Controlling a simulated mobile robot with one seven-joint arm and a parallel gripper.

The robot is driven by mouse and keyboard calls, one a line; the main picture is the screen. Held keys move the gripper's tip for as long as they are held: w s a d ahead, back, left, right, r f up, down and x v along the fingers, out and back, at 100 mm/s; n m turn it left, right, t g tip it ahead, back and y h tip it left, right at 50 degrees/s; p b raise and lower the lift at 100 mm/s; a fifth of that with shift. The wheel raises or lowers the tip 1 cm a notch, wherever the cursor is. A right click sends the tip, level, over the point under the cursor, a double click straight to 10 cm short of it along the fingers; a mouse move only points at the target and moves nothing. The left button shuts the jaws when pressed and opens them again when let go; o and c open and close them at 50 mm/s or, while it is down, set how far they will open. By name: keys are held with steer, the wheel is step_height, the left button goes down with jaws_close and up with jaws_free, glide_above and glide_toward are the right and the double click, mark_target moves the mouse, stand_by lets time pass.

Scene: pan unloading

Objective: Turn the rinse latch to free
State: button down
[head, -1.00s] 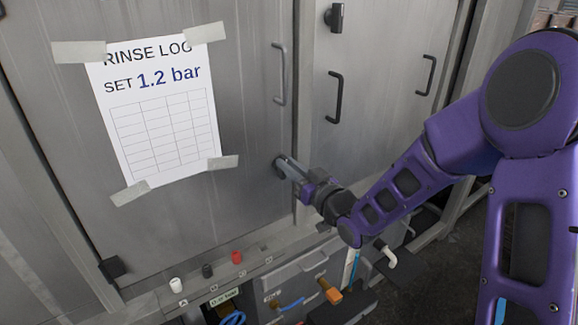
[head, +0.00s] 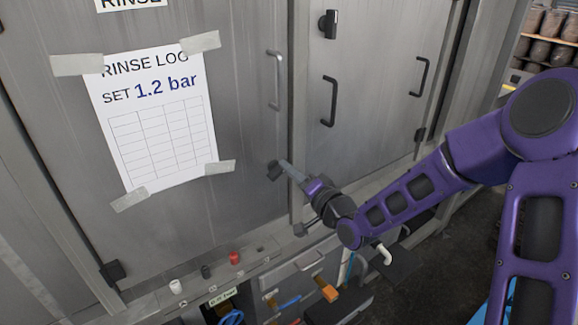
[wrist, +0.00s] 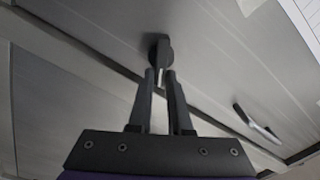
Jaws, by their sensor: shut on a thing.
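The rinse latch (head: 274,171) is a small dark knob on the grey door under the RINSE sign, below that door's handle. In the wrist view the latch (wrist: 157,48) shows a round dark base with a grip bar reaching down between my fingertips. My gripper (head: 285,167) reaches it from the right in the head view. In the wrist view my gripper (wrist: 160,76) has its two fingers on either side of the bar, shut on it. The fingers partly hide the bar, and its exact angle is hard to tell.
The rinse door has a bar handle (head: 275,80) and a taped rinse log sheet (head: 158,120). The neighbouring door has a dark latch (head: 328,23) and a black handle (head: 330,101). A ledge below holds a white knob (head: 176,286) and a red knob (head: 234,257).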

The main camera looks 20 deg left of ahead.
steer(key=m, duration=0.2)
steer(key=m+p, duration=0.1)
steer(key=m, duration=0.2)
steer(key=shift+w+d+f+m+p, duration=0.1)
steer(key=shift+f+m+p, duration=0.25)
steer(key=shift+m+p, duration=0.05)
stand_by(0.4)
steer(key=c, duration=0.8)
jaws_free()
steer(key=shift+c, duration=0.2)
steer(key=shift+f, duration=0.1)
steer(key=p+v, duration=0.5)
steer(key=v, duration=1.2)
